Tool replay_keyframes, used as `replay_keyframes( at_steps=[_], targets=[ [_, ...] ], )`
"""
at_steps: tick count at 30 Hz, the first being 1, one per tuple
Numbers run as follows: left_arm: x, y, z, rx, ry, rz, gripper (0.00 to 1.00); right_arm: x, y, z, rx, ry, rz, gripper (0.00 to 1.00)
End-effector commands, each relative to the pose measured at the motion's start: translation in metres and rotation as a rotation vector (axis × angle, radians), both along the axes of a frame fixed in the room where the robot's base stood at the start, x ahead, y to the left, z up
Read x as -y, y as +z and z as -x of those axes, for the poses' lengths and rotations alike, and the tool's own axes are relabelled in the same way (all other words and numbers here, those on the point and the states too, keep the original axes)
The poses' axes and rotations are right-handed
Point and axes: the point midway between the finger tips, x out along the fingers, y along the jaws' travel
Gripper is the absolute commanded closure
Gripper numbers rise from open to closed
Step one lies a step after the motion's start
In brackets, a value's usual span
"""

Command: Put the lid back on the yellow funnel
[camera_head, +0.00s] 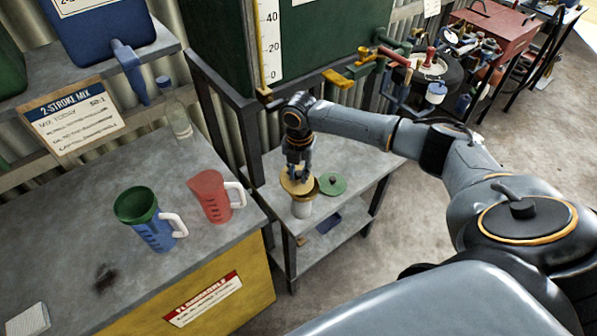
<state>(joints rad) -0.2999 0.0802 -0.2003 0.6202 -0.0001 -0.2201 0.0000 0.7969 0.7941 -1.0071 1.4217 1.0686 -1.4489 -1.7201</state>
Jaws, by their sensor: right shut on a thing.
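My right gripper (297,168) points down over the small grey side table and is shut on a round tan-yellow lid (293,186). The lid is right over the yellow funnel (315,191), whose rim shows only in part at the right below it. A pale, whitish cylindrical body (302,208) shows underneath. I cannot tell whether the lid touches the funnel rim or is just above it. My left gripper is out of view.
A green lid (332,184) lies close at the right. The side table (365,166) has free room behind it. On the workbench stand a blue jug (158,236) with a green funnel (136,205), a red jug (210,196) and a clear bottle (178,118). Brass taps (350,72) hang behind.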

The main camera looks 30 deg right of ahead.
Motion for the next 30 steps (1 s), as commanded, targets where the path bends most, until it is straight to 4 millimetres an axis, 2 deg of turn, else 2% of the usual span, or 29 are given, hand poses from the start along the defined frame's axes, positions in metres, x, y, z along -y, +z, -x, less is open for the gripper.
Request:
replay_keyframes(
  at_steps=[4, 5, 6, 9, 15, 19, 30],
  targets=[
    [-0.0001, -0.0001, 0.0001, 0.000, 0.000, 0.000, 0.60, -0.0004, -0.0001, 0.0000, 0.000, 0.000, 0.000, 1.00],
    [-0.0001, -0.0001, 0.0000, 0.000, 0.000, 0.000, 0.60, -0.0004, -0.0001, 0.0000, 0.000, 0.001, 0.000, 0.76],
    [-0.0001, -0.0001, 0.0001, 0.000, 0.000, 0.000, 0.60, -0.0004, -0.0001, 0.0000, 0.000, 0.001, 0.000, 0.68],
    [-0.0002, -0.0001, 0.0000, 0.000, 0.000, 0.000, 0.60, -0.0004, 0.0000, 0.0000, -0.001, 0.001, -0.001, 0.52],
    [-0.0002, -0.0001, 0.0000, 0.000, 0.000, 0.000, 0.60, -0.0004, 0.0000, 0.0001, -0.001, 0.001, -0.001, 0.52],
    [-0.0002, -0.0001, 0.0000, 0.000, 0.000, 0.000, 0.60, -0.0004, -0.0001, 0.0001, -0.001, 0.001, -0.001, 0.29],
    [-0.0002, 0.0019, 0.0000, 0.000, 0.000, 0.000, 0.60, -0.0003, 0.0020, 0.0000, 0.000, 0.001, 0.000, 0.29]
  ],
)
